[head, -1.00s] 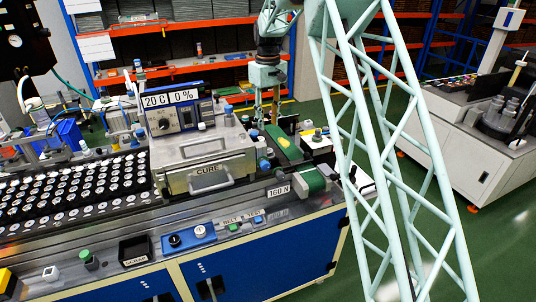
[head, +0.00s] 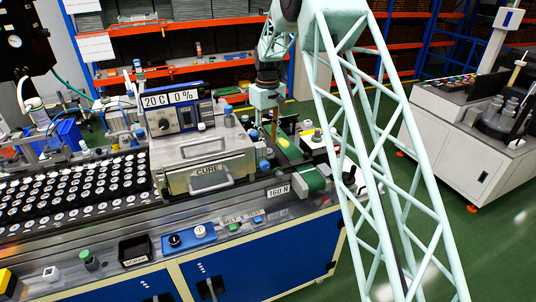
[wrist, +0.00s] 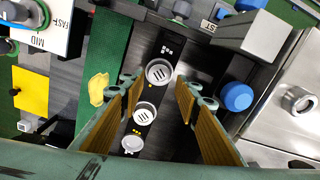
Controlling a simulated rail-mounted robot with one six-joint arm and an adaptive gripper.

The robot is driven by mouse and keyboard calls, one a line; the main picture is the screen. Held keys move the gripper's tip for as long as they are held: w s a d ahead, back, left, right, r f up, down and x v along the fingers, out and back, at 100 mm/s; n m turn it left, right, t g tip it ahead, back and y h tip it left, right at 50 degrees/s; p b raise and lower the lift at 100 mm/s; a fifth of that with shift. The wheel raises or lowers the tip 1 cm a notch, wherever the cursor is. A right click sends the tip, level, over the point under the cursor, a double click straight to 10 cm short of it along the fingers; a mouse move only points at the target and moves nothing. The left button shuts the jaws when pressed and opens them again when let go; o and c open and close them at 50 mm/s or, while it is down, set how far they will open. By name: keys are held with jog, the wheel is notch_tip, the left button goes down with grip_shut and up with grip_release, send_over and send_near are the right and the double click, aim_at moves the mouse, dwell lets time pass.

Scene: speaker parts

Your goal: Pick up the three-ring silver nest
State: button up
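In the wrist view several silver round cups stand in a row on a dark strip: an upper one (wrist: 159,71), a middle one (wrist: 145,112) and a lower one (wrist: 132,143). Small yellow dots lie beside some of them. I cannot tell from the rings which is the three-ring silver nest. My gripper (wrist: 160,90) is open, its tan-padded fingers apart with nothing held. The upper and middle cups show in the gap between the fingers. In the head view my gripper (head: 274,128) hangs behind the cure box; the cups are too small to identify there.
A green belt with a yellow patch (wrist: 98,89) runs left of the row. A blue knob (wrist: 236,96) and a grey block (wrist: 251,36) stand close to the right finger. The cure box (head: 205,165) stands in front of my gripper in the head view.

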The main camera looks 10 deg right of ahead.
jog(key=shift+f, duration=0.1)
jog(key=shift+f+p, duration=0.3)
jog(key=shift+f, duration=2.2)
jog(key=shift+c, duration=0.7)
jog(key=c, duration=0.5)
